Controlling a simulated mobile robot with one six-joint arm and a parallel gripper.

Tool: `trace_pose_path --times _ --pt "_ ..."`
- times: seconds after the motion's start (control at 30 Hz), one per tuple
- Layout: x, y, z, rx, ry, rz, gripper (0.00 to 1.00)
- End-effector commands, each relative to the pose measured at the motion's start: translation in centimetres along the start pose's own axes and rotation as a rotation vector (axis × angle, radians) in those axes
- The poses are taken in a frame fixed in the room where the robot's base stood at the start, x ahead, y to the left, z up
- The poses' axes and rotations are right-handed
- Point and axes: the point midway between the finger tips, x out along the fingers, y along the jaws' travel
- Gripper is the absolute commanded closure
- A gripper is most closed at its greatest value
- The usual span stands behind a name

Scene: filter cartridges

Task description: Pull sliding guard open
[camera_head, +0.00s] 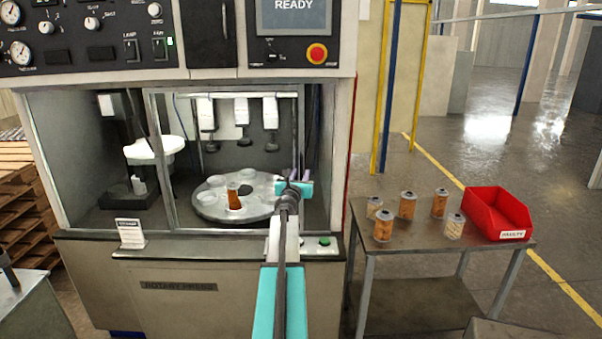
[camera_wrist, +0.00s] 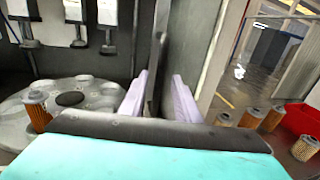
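The sliding guard (camera_head: 160,160) is a clear panel in a thin grey frame across the front of the press chamber. Its dark upright edge or handle shows in the wrist view (camera_wrist: 159,45). My gripper (camera_head: 297,172) is at the guard's right side, with its teal body partly hiding that edge. In the wrist view its two lilac fingers (camera_wrist: 160,85) are apart, and the dark upright bar shows in the gap between them. I cannot tell whether the bar lies between the fingers or just beyond them. Nothing is seen clamped.
Behind the guard, a round turntable (camera_head: 210,207) carries one orange cartridge (camera_head: 234,197). To the right, a side table (camera_head: 415,262) holds several cartridges and a red bin (camera_head: 497,212). A small sign (camera_head: 131,233) stands on the ledge. The floor beyond is clear.

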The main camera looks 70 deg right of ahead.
Motion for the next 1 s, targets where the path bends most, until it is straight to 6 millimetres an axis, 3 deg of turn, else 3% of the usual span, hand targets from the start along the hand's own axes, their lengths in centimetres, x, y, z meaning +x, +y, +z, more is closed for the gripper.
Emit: trace_pose_path --times 0.3,0.77,0.8,0.97,1.0 --pt "2.4 0.0 0.1 -0.001 0.000 -0.001 0.71" --pt "2.8 0.0 0.0 0.000 0.000 0.000 0.71" --pt "2.8 0.0 0.0 0.000 0.000 0.000 0.72" --pt "2.8 0.0 0.0 -0.001 0.000 0.000 0.99" --pt "2.8 0.0 0.0 -0.001 0.000 0.000 1.00"
